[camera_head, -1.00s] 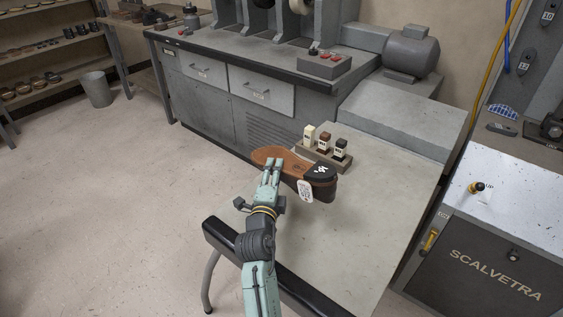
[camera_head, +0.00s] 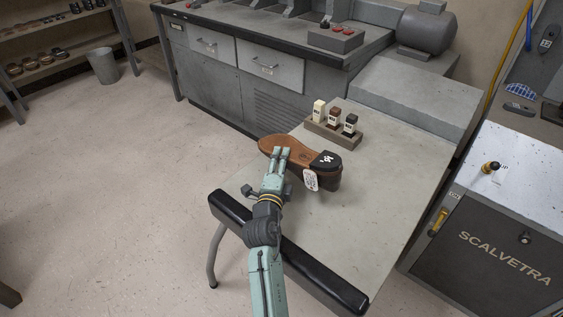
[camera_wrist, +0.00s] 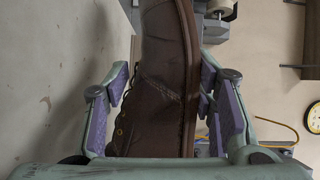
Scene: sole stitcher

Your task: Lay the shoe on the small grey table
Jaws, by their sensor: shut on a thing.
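The shoe (camera_head: 327,170) is dark brown with a tan sole facing up, a black heel and a white tag. My gripper (camera_head: 281,157) is shut on it near its middle. In the wrist view, the shoe (camera_wrist: 160,85) stands between my two purple-padded fingers (camera_wrist: 165,105). The small grey table (camera_head: 375,215) has a grey top and a black padded front edge. The shoe is over the left part of the tabletop, its toe end near the left edge. I cannot tell whether it touches the top.
A small rack (camera_head: 333,132) with several little bottles stands on the table behind the shoe. A grey workbench (camera_head: 270,70) with drawers is beyond. The Scalvetra machine cabinet (camera_head: 480,250) stands at the right. The right and front tabletop is clear.

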